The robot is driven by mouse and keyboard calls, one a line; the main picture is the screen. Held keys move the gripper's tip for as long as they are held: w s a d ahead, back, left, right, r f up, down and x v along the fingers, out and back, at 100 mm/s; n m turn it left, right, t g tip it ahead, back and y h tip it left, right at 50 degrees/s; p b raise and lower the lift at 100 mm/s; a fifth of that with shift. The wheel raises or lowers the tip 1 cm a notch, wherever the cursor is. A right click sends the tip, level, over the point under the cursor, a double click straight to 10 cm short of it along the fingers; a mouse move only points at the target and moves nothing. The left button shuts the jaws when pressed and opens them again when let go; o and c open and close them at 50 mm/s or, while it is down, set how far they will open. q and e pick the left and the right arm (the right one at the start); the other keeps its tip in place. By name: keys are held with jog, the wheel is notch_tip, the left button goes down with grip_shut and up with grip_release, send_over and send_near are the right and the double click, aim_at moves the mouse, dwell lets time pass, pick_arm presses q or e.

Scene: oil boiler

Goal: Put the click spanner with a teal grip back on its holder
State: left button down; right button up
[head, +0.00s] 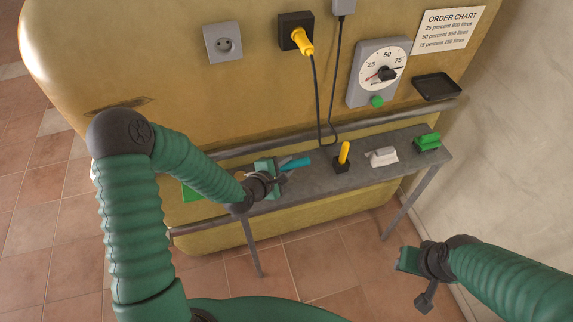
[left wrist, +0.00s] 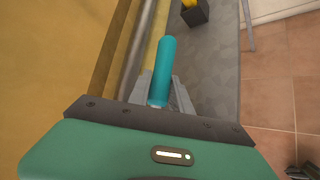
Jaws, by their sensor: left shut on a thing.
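The click spanner's teal grip (head: 296,163) shows at the bench's middle-left, pointing right. My left gripper (head: 281,174) is shut on it. In the left wrist view the teal grip (left wrist: 166,62) stands out between the two grey fingers (left wrist: 160,94), which close on its near end. The rest of the spanner is hidden by my gripper. Whether it touches the bench I cannot tell. I cannot make out which thing is its holder. My right gripper (head: 413,278) hangs over the floor at the right, away from the bench; its finger opening is unclear.
The narrow grey bench (head: 318,184) runs along the yellow boiler (head: 150,50). On it stand a yellow-handled tool in a black block (head: 342,166), a white item (head: 383,156) and a green item (head: 428,142). A black cable (head: 318,100) hangs behind.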

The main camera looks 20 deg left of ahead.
pick_arm(q)
jog(key=shift+a, duration=0.1)
jog(key=shift+f, duration=0.1)
jog(key=shift+d+f, duration=0.2)
jog(key=shift+d, duration=0.1)
jog(key=shift+f+b, duration=0.4)
jog(key=shift+b, duration=0.1)
jog(key=shift+a+r+p, duration=0.15)
jog(key=shift+r+p, duration=0.45)
jog(key=shift+p, duration=0.05)
jog(key=shift+d, duration=0.45)
